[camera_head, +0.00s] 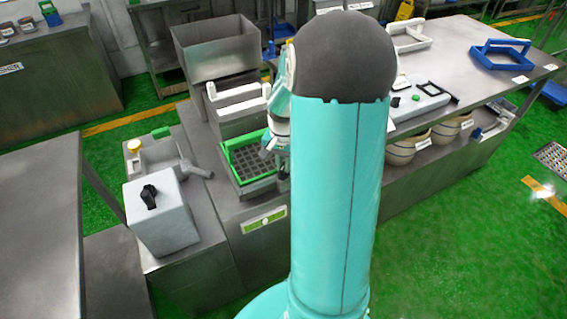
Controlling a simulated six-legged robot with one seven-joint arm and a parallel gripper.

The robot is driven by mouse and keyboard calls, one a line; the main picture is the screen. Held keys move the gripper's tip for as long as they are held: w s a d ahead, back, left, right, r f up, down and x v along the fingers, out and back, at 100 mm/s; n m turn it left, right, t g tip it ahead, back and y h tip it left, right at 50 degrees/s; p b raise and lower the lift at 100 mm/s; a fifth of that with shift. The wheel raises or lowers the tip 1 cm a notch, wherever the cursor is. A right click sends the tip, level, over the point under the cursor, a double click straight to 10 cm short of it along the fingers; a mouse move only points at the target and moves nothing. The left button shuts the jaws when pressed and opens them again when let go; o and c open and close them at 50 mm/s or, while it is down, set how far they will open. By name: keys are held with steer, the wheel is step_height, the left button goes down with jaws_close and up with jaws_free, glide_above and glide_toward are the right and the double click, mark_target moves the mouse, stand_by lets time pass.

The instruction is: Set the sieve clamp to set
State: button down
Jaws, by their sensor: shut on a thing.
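A dark square-mesh sieve (262,162) lies in a metal tray on the steel bench, left of my arm. A raised green frame (232,146), which looks like the sieve clamp, stands along its back and left side. My gripper (267,150) is at the right end of this green frame and is shut on it. The fingertips are small, and my arm hides the right part of the sieve station. A label with a green and white marking (264,220) is on the bench front below the sieve.
A steel hopper (218,50) and a white-handled box (236,100) stand behind the sieve. A grey box with a black knob (160,215) stands to the left. A blue-handled frame (500,55) lies on the right bench.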

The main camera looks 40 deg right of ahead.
steer(key=n, duration=0.4)
steer(key=shift+n, duration=2.5)
steer(key=c, duration=1.4)
jaws_free()
steer(key=shift+c, duration=0.2)
step_height(320, 180, up, 14)
